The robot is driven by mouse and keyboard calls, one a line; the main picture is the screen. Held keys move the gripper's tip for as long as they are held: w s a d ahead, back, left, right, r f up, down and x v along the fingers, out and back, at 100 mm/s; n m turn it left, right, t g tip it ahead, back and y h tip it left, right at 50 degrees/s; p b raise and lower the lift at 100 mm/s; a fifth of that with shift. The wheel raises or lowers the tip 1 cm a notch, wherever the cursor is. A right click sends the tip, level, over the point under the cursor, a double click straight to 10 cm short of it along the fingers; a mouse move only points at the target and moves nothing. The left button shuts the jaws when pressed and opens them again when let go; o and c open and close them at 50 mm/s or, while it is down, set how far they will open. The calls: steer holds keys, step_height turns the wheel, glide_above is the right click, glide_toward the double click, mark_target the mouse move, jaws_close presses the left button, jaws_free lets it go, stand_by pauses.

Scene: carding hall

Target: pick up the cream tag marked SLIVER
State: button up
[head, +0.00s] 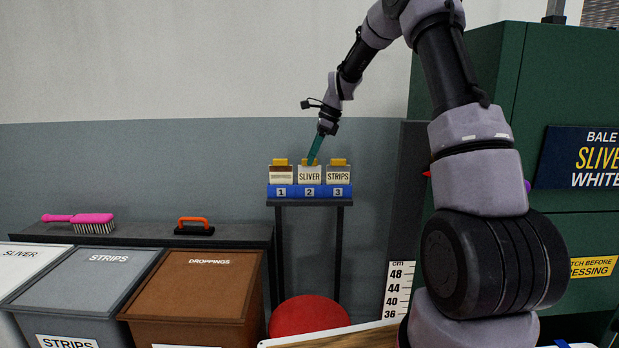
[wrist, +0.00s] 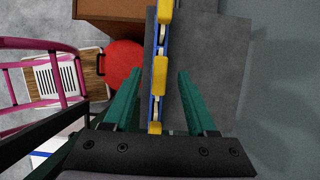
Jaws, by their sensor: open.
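The cream tag marked SLIVER (head: 309,176) stands upright in slot 2 of a blue rack (head: 295,191), between a brown-faced tag (head: 281,176) in slot 1 and a grey tag marked STRIPS (head: 339,176) in slot 3. Each tag has a yellow top. My gripper (head: 310,163) points down at the SLIVER tag, its teal fingers partly covering the yellow top. In the wrist view the open fingers (wrist: 158,75) lie either side of the middle yellow top (wrist: 160,76), with gaps on both sides. I cannot tell how deep they reach.
The rack rests on a narrow dark stand (head: 341,240) near the wall. A red round seat (head: 308,314) is below. A bench with a pink brush (head: 80,219) and an orange-handled tool (head: 194,226) is left, behind labelled bins (head: 197,285). A green baler (head: 562,90) stands right.

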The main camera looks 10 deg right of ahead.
mark_target(308, 175)
steer(key=shift+x, duration=1.1)
jaws_close()
stand_by(0.6)
